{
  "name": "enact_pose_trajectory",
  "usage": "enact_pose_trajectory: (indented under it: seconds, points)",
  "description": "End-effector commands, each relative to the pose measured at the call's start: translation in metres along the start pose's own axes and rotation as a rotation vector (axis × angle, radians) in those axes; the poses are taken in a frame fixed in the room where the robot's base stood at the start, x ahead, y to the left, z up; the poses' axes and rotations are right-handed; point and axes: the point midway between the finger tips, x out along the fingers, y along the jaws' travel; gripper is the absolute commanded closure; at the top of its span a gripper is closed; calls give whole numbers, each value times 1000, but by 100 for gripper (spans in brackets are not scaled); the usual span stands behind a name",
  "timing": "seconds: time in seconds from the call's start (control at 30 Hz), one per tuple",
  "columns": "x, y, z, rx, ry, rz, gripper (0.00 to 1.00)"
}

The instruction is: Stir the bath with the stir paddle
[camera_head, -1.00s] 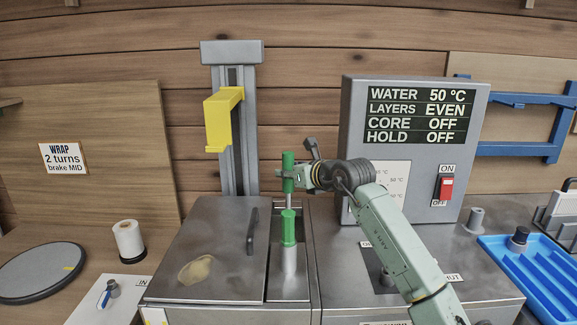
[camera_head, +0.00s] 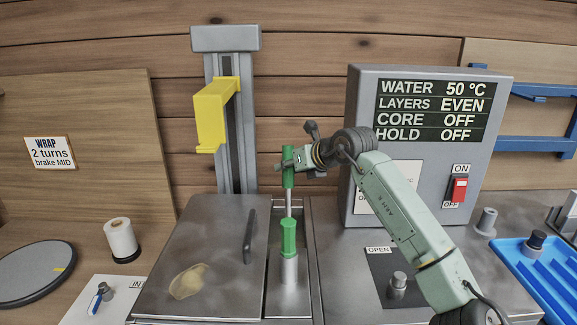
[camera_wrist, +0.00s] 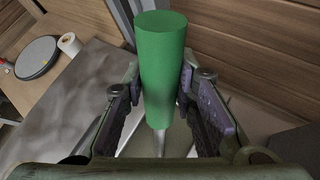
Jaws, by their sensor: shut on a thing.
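The stir paddle shows as an upright green handle (camera_head: 288,167) with a thin metal shaft below it. My gripper (camera_head: 291,165) is shut on this handle. In the wrist view the green handle (camera_wrist: 162,72) stands between the two fingers (camera_wrist: 160,105). The bath is the steel tank with a lid (camera_head: 205,255) over its left part and a narrow opening on its right. A second green grip (camera_head: 288,237) on a metal cylinder stands below the handle, in line with the shaft. The paddle's lower end is hidden.
A grey control box (camera_head: 427,150) stands behind right; its display reads water 50 °C, layers even, core off, hold off. A yellow bracket (camera_head: 213,115) on a grey column rises behind the lid. A blue tray (camera_head: 540,270) lies far right, a white roll (camera_head: 121,240) left.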

Motion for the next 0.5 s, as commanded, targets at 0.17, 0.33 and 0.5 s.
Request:
enact_pose_trajectory:
  seconds: [0.17,0.33,0.5]
  points:
    - [0,1,-1,1,5,2,67]
    - [0,1,-1,0,4,2,55]
    - [0,0,-1,0,3,1,54]
